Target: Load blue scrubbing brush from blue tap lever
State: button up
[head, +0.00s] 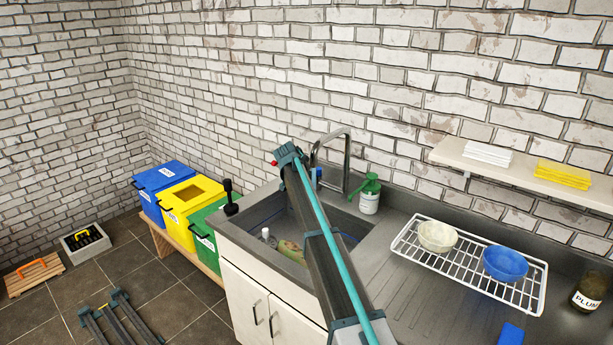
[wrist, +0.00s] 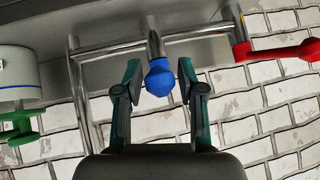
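The blue tap lever (wrist: 159,78), a rounded blue knob on a metal stem, sits between the fingertips of my gripper (wrist: 159,72) in the wrist view. My gripper is open, with a visible gap on each side of the knob. In the head view a small blue piece (head: 318,174) shows by the tap (head: 347,160), just right of the end of my arm, which hides part of the sink. I cannot make out a blue scrubbing brush for certain; a blue block (head: 510,334) lies on the counter at the front right.
A red lever (wrist: 283,51) is right of the blue one in the wrist view. A green-topped bottle (head: 369,196) stands behind the sink (head: 350,226). A wire rack (head: 463,262) holds a cream bowl (head: 437,236) and a blue bowl (head: 505,263). Coloured bins stand at the left.

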jog(key=v, duration=1.1)
jog(key=shift+s+r, duration=0.25)
jog(key=shift+a, duration=0.1)
